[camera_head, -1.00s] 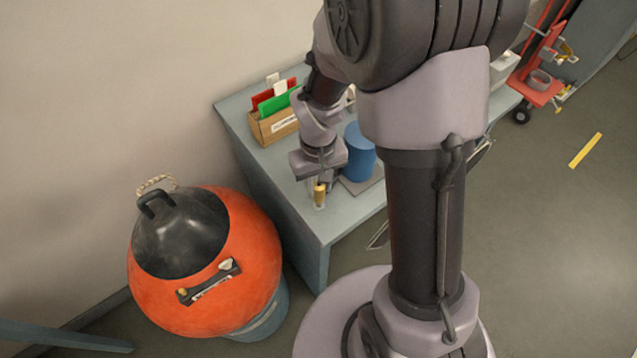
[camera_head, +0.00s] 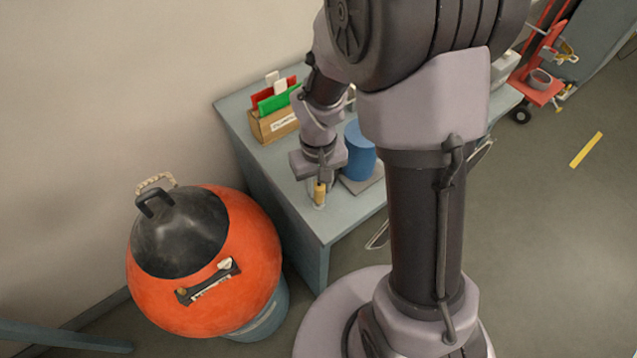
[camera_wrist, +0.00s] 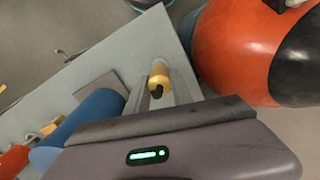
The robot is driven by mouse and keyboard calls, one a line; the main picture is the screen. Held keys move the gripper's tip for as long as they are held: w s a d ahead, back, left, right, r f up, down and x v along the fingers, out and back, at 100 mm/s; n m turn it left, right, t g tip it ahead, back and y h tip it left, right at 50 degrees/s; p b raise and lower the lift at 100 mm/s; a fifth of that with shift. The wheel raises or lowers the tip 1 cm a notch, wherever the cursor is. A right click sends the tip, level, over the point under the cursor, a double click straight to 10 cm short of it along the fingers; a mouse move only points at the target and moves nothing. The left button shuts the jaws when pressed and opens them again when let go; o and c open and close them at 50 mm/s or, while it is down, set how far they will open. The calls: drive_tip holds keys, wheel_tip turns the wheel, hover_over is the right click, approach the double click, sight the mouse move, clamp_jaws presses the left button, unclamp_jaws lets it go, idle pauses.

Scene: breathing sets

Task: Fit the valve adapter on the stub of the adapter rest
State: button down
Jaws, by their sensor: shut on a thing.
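A small brass cylinder, apparently the valve adapter (camera_head: 320,193), is between the fingers of my gripper (camera_head: 320,184) over the near corner of the grey bench. The gripper is shut on it. In the wrist view the brass adapter (camera_wrist: 160,82) shows between my two grey fingers (camera_wrist: 162,95), with a pale ring at its far end. A small pale piece, perhaps the adapter rest (camera_head: 318,206), shows just below the adapter in the head view. The stub is hidden, and I cannot tell whether the adapter touches it.
A blue cylinder (camera_head: 359,152) stands on a grey plate close right of my gripper. A wooden box (camera_head: 272,126) with red and green cards is behind. An orange round vessel (camera_head: 250,260) with a black top stands left of the bench (camera_head: 345,217). Bench space at the front corner is clear.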

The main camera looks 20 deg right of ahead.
drive_tip(key=shift+f+b, duration=1.2)
drive_tip(key=shift+f, duration=0.25)
drive_tip(key=c, duration=1)
unclamp_jaws()
drive_tip(key=shift+r, duration=0.1)
drive_tip(key=shift+c, duration=0.2)
wheel_tip(320, 180, up, 17)
drive_tip(key=p, duration=0.7)
drive_tip(key=shift+r, duration=0.2)
drive_tip(key=shift+w, duration=0.1)
drive_tip(key=s+a+r+m+t+y+b, duration=0.1)
drive_tip(key=s+a+r+m+t+b, duration=0.1)
drive_tip(key=s, duration=0.4)
drive_tip(key=s+a+r+m+t+y+b, duration=0.1)
drive_tip(key=s+a+r+m+t+b, duration=0.1)
drive_tip(key=s, duration=0.5)
drive_tip(key=r+m+t+b, duration=0.1)
drive_tip(key=t+b, duration=0.1)
drive_tip(key=b, duration=0.1)
drive_tip(key=shift+r, duration=0.25)
